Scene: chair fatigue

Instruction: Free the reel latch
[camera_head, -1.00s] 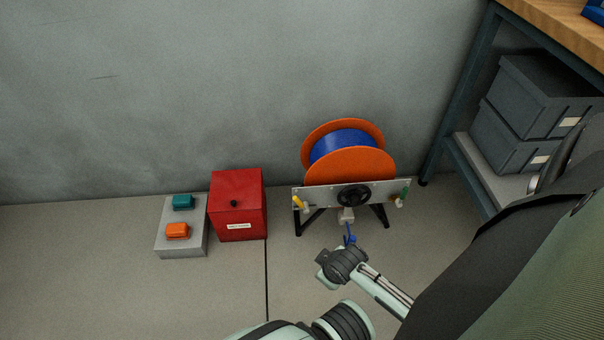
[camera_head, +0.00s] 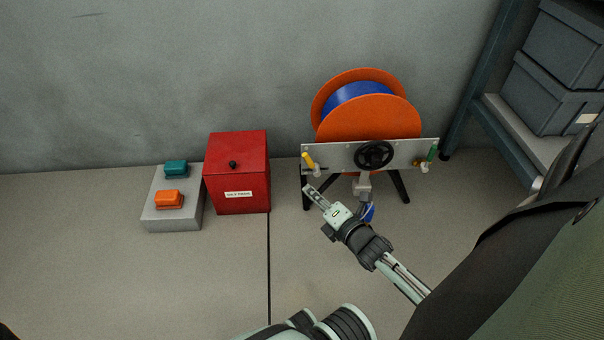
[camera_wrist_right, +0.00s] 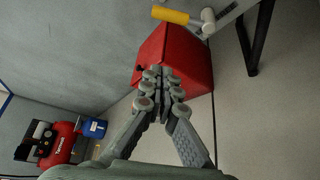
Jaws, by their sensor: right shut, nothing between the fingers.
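The cable reel (camera_head: 368,118) has orange flanges and blue cable and stands on black legs against the wall. Its grey front panel (camera_head: 335,158) carries a yellow lever (camera_head: 307,160) at the left, a black handwheel (camera_head: 374,155) in the middle and a green lever (camera_head: 432,153) at the right. I cannot tell which part is the latch. My right gripper (camera_head: 307,189) is shut and empty, below the yellow lever and apart from it. In the right wrist view the shut fingers (camera_wrist_right: 162,78) show in front of the red box, with the yellow lever (camera_wrist_right: 171,15) above them.
A red box (camera_head: 238,170) with a black knob stands left of the reel. Beside it a grey block (camera_head: 173,222) carries a teal (camera_head: 176,167) and an orange piece (camera_head: 169,198). A shelf with grey bins (camera_head: 550,92) stands right. Floor in front is clear.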

